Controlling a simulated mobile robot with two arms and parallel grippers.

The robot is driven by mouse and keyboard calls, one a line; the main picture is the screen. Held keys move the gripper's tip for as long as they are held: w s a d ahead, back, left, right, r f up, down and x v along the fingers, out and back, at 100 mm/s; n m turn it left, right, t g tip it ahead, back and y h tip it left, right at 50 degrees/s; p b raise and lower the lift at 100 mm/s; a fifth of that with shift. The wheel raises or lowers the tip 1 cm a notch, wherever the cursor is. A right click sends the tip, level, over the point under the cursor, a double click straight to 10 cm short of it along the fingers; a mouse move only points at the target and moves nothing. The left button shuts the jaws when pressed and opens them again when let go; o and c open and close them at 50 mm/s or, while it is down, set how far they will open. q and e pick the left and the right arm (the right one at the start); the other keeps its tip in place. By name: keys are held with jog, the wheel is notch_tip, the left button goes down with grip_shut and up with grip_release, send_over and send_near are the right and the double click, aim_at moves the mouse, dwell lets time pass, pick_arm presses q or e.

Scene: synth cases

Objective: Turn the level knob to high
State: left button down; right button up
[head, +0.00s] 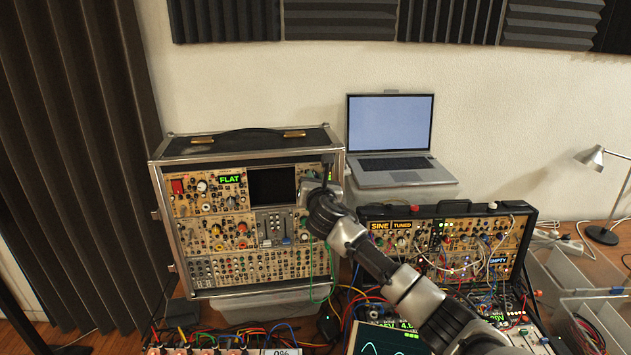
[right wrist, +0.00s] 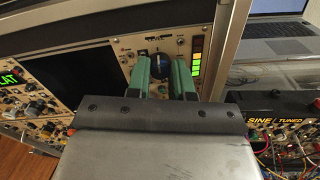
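The level knob (right wrist: 160,71) is a dark round knob on the beige panel of the big case, near its upper right corner. My right gripper (right wrist: 161,69) has its two green fingers on either side of it. I cannot tell whether they touch it. A bar of green and yellow lit segments (right wrist: 197,65) stands just right of the knob. The head view shows my right gripper (head: 309,190) at the case's upper right, where my arm covers the knob. My left gripper is not in view.
The case (head: 338,165) has a metal frame edge close to the right of the knob. A dark screen (head: 272,186) lies to its left. A laptop (head: 396,178) stands behind at right. A second synth case (head: 525,243) with patch cables sits to the right, under my arm.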

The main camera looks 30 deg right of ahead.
grip_shut()
jog(key=shift+m, duration=0.3)
jog(key=m+b, duration=0.1)
jog(key=m, duration=0.7)
jog(key=m+b, duration=0.2)
jog(key=m, duration=0.7)
jog(key=m+y+b, duration=0.1)
jog(key=m+b, duration=0.1)
jog(key=m, duration=0.6)
jog(key=shift+f+m, duration=0.25)
jog(key=shift+m, duration=0.05)
